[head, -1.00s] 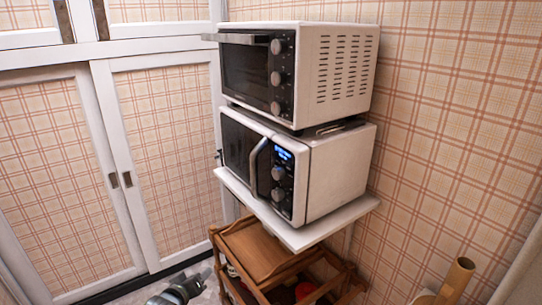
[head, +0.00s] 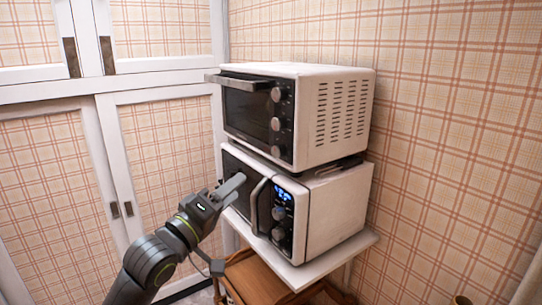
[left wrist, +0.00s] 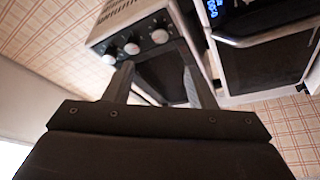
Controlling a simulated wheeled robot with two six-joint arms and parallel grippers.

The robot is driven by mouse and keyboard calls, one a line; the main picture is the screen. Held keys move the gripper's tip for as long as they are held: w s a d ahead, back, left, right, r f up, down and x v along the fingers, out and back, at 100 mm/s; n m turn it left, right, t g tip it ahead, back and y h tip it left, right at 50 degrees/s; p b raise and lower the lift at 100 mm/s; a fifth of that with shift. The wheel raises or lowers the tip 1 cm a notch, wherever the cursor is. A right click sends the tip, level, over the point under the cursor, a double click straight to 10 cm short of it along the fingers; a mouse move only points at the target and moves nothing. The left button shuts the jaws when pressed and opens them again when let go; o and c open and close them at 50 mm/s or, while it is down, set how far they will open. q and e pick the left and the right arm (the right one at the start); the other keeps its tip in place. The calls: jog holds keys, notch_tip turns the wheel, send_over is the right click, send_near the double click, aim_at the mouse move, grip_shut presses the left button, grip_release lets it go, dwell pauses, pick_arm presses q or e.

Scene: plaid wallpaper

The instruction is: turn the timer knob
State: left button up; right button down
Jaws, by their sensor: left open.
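A white toaster oven (head: 335,110) with a dark front stands on top of a white microwave (head: 340,205). Three round knobs run down the oven's front: top (head: 277,94), middle (head: 275,124) and bottom (head: 275,151). The microwave has two knobs (head: 279,213) below its blue display (head: 283,192). I cannot read which knob is the timer. My left gripper (head: 238,183) is in front of the microwave door, left of its handle. In the left wrist view its fingers (left wrist: 158,70) are apart and empty, with the oven's knobs (left wrist: 131,48) beyond them. My right gripper is out of view.
Both appliances stand on a white shelf (head: 325,263) above a wooden cart (head: 255,280). The microwave's curved handle (head: 257,205) and the oven's door bar (head: 238,81) stick out in front. White cabinet doors (head: 120,180) are at the left.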

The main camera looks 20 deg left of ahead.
aim_at(275, 154)
pick_arm(q)
jog(key=p+x, duration=0.3)
jog(key=x, duration=1.1)
jog(key=shift+w+d+r, duration=0.1)
jog(key=shift+w, duration=0.1)
jog(key=c, duration=1)
jog(key=shift+o, duration=0.2)
jog(key=shift+m+b, duration=0.4)
jog(key=shift+b, duration=0.4)
jog(key=m+h+b, duration=0.1)
jog(key=m+b, duration=0.2)
jog(key=b, duration=0.2)
jog(key=m+h+b, duration=0.2)
jog(key=m+b, duration=0.1)
jog(key=b, duration=0.1)
jog(key=f+m+h+b, duration=0.1)
jog(key=m+b, duration=0.2)
jog(key=b, duration=0.2)
jog(key=shift+w+a+h+b, duration=0.15)
jog(key=shift+a+h+b, duration=0.1)
jog(key=shift+h+b, duration=0.15)
jog(key=shift+r+m+h+b, duration=0.2)
jog(key=shift+m+h+b, duration=0.2)
jog(key=shift+m+b, duration=0.7)
